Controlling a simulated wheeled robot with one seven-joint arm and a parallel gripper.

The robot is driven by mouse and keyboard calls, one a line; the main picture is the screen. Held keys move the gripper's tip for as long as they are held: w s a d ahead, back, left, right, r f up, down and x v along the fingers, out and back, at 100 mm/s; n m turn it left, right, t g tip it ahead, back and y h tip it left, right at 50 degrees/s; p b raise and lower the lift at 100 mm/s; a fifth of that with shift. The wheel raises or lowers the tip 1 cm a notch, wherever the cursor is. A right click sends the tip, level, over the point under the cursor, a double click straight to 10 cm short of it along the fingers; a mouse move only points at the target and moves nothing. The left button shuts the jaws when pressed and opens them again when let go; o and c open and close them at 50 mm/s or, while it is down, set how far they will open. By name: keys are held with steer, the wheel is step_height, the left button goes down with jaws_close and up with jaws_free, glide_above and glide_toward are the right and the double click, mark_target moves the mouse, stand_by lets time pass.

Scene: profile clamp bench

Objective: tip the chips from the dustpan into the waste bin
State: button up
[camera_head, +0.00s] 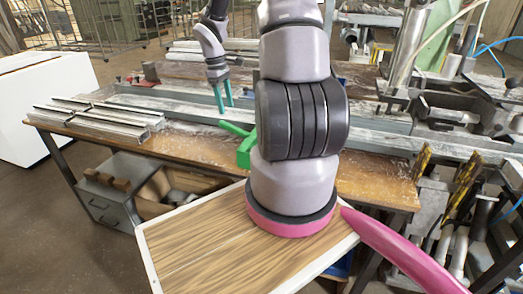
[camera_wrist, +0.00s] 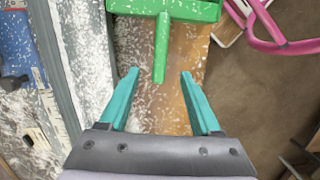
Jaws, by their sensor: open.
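The green dustpan (camera_head: 240,143) lies on the bench near its front edge, partly hidden behind my arm in the head view. In the wrist view the dustpan (camera_wrist: 190,10) is at the top, cut off by the frame, with pale specks on it. Its handle points toward my gripper (camera_wrist: 160,75). My gripper (camera_head: 223,98) is open with teal fingers, and the handle's end shows between the fingertips without visible contact. How many chips the pan holds is hidden. I cannot make out the waste bin for certain; a blue edge (camera_head: 341,268) shows low behind my arm.
The wooden bench (camera_head: 200,147) is strewn with pale chips. A long metal profile (camera_head: 180,108) runs along it behind the dustpan. Metal bars (camera_head: 95,113) lie at the left end, and clamp machinery (camera_head: 455,105) stands at the right. A grey drawer box (camera_head: 108,195) sits below.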

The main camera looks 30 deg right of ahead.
mark_target(230, 125)
steer(key=shift+s+d+f, duration=0.15)
steer(key=shift+s+f, duration=0.05)
steer(key=shift+f, duration=1.25)
steer(key=shift+s+d+f, duration=0.1)
steer(key=shift+s+f, duration=0.05)
steer(key=shift+f, duration=1.35)
steer(key=shift+s+d+f, duration=0.15)
steer(key=shift+s+f, duration=0.05)
steer(key=shift+f, duration=1.25)
jaws_close()
step_height(230, 125, up, 12)
